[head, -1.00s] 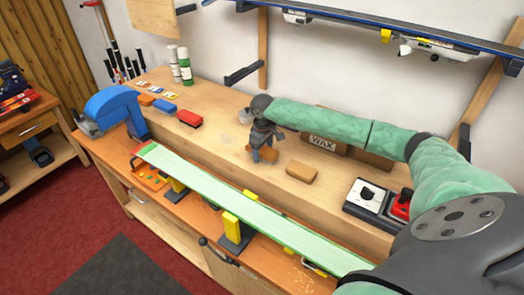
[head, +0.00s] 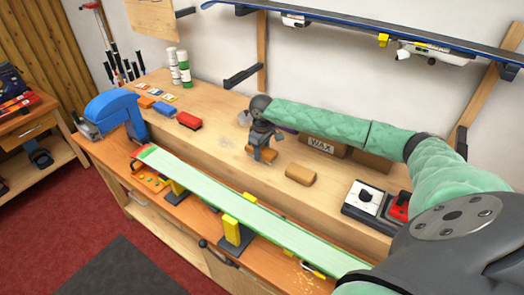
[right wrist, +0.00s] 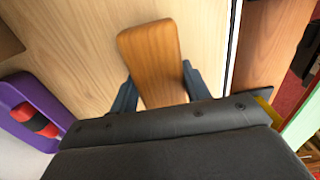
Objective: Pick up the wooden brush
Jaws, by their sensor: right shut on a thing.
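The wooden brush (head: 262,156) is a brown, rounded wooden block on the bench, partly hidden by my right gripper (head: 263,148). In the right wrist view the brush (right wrist: 152,52) lies between the two dark fingers (right wrist: 158,88), its far end sticking out past them. The right gripper points down and is shut on the brush. Its underside is hidden, so I cannot tell whether it still touches the bench. My left gripper is not in view.
A tan block (head: 300,174) lies just right of the brush. A wax box (head: 322,147) stands behind. A purple item (right wrist: 22,105) is close by in the wrist view. A long green ski (head: 230,205) runs along the front.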

